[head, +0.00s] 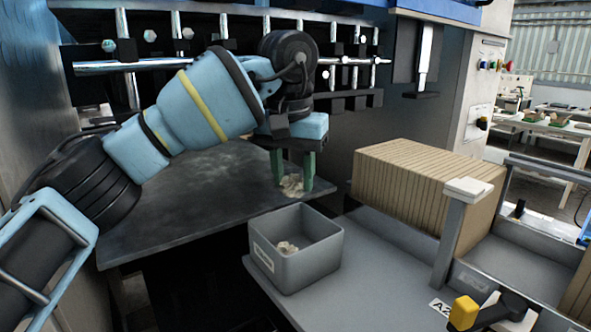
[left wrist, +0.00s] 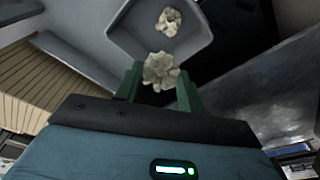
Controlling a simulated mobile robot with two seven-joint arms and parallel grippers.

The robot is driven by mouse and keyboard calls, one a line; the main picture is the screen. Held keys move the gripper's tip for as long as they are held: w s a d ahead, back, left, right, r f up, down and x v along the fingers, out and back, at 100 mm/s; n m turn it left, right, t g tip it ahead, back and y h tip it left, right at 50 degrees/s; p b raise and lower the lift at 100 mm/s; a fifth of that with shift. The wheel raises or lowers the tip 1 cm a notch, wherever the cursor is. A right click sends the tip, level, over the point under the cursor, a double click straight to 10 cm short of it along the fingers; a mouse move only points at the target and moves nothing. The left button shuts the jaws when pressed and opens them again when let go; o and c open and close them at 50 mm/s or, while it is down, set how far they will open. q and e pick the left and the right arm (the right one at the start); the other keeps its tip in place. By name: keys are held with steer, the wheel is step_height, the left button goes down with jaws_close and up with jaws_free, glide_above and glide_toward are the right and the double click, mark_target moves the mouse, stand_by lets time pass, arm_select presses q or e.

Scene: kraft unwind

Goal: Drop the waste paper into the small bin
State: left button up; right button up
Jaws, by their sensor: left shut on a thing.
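My left gripper (head: 292,172) has green fingers and is shut on a crumpled pale waste paper (head: 291,186), above the dark metal table near its right edge. In the left wrist view the waste paper (left wrist: 161,71) sits between the two fingers (left wrist: 160,88). The small grey bin (head: 318,262) stands just in front of the gripper, on the grey surface. Another crumpled paper (head: 286,247) lies inside the bin, and it also shows in the left wrist view (left wrist: 169,21). My right gripper is in neither view.
A stack of brown cardboard sheets (head: 400,190) stands right of the bin, by a grey post (head: 452,235). A yellow-knobbed lever (head: 464,312) is at the front right. Machine bars with metal fittings (head: 130,65) run behind my arm. The dark table (head: 180,210) is mostly clear.

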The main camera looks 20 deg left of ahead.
mark_target(293, 195)
arm_select(q)
steer(key=shift+s+f, duration=0.15)
steer(key=shift+f, duration=0.55)
steer(key=f, duration=0.3)
steer(key=shift+w+b, duration=0.2)
steer(key=shift+b, duration=0.15)
steer(key=shift+s+f, duration=0.1)
steer(key=shift+f, duration=0.7)
steer(key=o, duration=1)
steer(key=shift+r, duration=0.1)
